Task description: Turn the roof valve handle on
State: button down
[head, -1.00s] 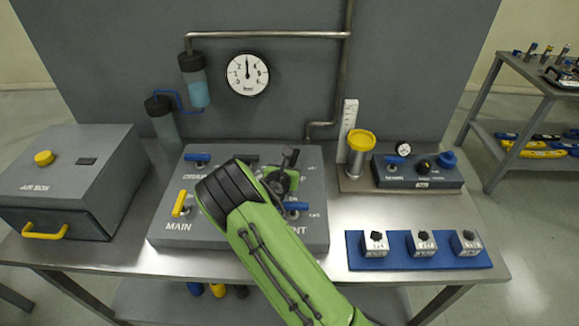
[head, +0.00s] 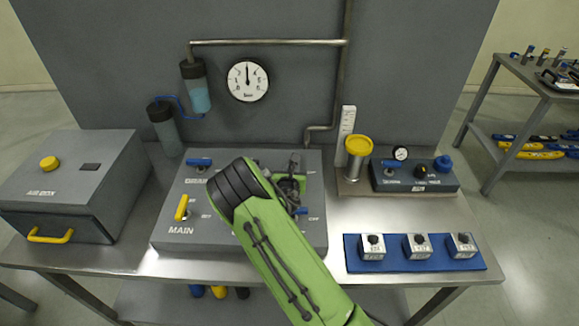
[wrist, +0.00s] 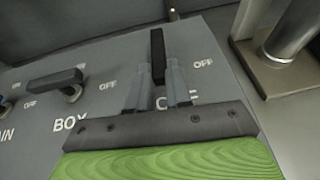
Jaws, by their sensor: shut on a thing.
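The valve panel (head: 168,234) is a grey box on the steel bench. My gripper (head: 294,165) is over its back right part, with my green arm in front. In the wrist view, a black lever handle (wrist: 157,48) stands between the two fingers of my gripper (wrist: 158,82), which is shut on it. The handle points away from the wrist camera, with an OFF mark to its right. The label in front of it is partly hidden by my gripper, so its name cannot be read. Another black handle (wrist: 55,83) lies sideways to the left, near the word BOX.
A yellow MAIN handle (head: 181,207), a blue DRAIN handle (head: 199,162) and a mostly hidden blue handle (head: 301,210) are on the same panel. A yellow-topped cylinder (head: 357,158) stands close to the right. A dial gauge (head: 247,81) hangs on the wall behind.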

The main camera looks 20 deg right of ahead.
jog(key=shift+s+d+r+n+y+p, duration=0.15)
jog(key=shift+d+r+n+y+p, duration=0.1)
jog(key=shift+n+y+p, duration=0.45)
jog(key=shift+f, duration=0.25)
jog(key=c, duration=1)
grip_release()
jog(key=shift+c, duration=0.2)
jog(key=v, duration=1)
jog(key=b+v, duration=0.1)
jog(key=v, duration=0.4)
jog(key=shift+s+f, duration=0.2)
jog(key=shift+f, duration=0.1)
jog(key=shift+s+a+r+t, duration=0.1)
jog(key=shift+s+r+t, duration=0.15)
jog(key=shift+s+t, duration=0.05)
